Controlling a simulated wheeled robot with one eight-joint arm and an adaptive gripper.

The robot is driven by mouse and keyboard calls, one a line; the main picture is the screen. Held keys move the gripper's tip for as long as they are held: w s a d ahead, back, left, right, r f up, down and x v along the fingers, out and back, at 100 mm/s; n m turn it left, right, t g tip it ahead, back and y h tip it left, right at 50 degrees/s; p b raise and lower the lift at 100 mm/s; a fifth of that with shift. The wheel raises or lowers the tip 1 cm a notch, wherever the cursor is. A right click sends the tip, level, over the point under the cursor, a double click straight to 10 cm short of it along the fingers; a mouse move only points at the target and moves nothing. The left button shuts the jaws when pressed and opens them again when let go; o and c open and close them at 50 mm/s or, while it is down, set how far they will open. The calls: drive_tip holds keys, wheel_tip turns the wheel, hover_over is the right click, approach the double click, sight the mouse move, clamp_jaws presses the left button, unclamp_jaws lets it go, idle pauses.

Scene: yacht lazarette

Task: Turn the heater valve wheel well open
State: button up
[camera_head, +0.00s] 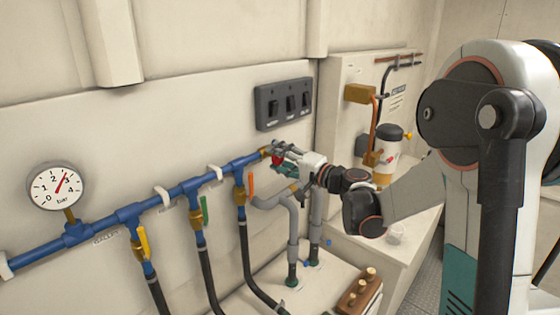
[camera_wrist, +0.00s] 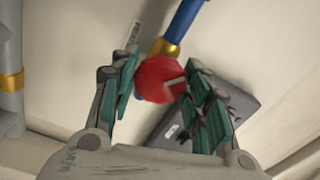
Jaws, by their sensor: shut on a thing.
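The red valve wheel (camera_wrist: 155,76) sits at the brass end of the blue pipe (camera_wrist: 185,25), between my fingers in the wrist view. In the head view the wheel (camera_head: 276,158) shows as a small red patch at the pipe's right end, partly hidden by my gripper (camera_head: 284,160). My gripper's teal-padded fingers (camera_wrist: 162,82) lie on either side of the wheel and are shut on it. How far the wheel is turned cannot be told. A small label beside it is unreadable.
Yellow (camera_head: 144,242), green (camera_head: 204,210) and orange (camera_head: 251,187) lever handles hang along the blue pipe. A pressure gauge (camera_head: 56,187) stands at left. A dark switch panel (camera_head: 284,103) is just above my gripper. Grey pipes (camera_head: 292,230) run below it, and a filter unit (camera_head: 387,150) stands at right.

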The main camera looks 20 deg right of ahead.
drive_tip(key=shift+n, duration=1.1)
drive_tip(key=o, duration=1.1)
drive_tip(key=shift+c, duration=0.2)
drive_tip(key=shift+s+d+f, duration=0.2)
drive_tip(key=shift+s, duration=0.1)
drive_tip(key=v, duration=0.8)
drive_tip(key=shift+d+r, duration=0.1)
drive_tip(key=shift+r, duration=0.15)
drive_tip(key=shift+v, duration=1.55)
drive_tip(key=shift+s, duration=0.1)
